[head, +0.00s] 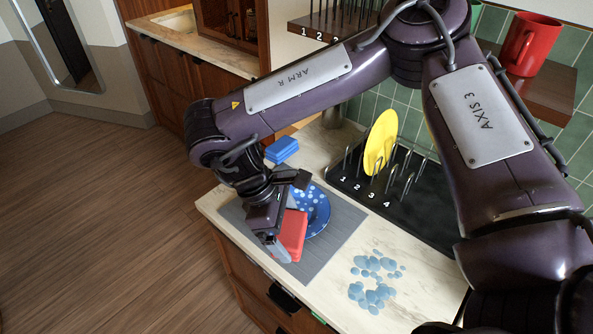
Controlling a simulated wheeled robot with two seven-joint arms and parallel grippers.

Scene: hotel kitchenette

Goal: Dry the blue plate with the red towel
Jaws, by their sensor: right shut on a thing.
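The blue plate (318,212) lies on a grey mat (338,238) on the counter, with light spots like water drops on its visible face. The red towel (293,236) is a folded block at the plate's left and near side, covering part of it. My right gripper (279,222) is shut on the red towel. Whether the towel presses on the plate or hovers just above it, I cannot tell. The gripper and towel hide the plate's left part. My left gripper is not in view.
A black rack (425,212) with numbered slots stands behind the mat, holding an upright yellow plate (380,142). A folded blue cloth or sponge (282,149) lies behind the mat. Water drops (372,278) spot the counter at right. A red mug (531,45) stands on a shelf.

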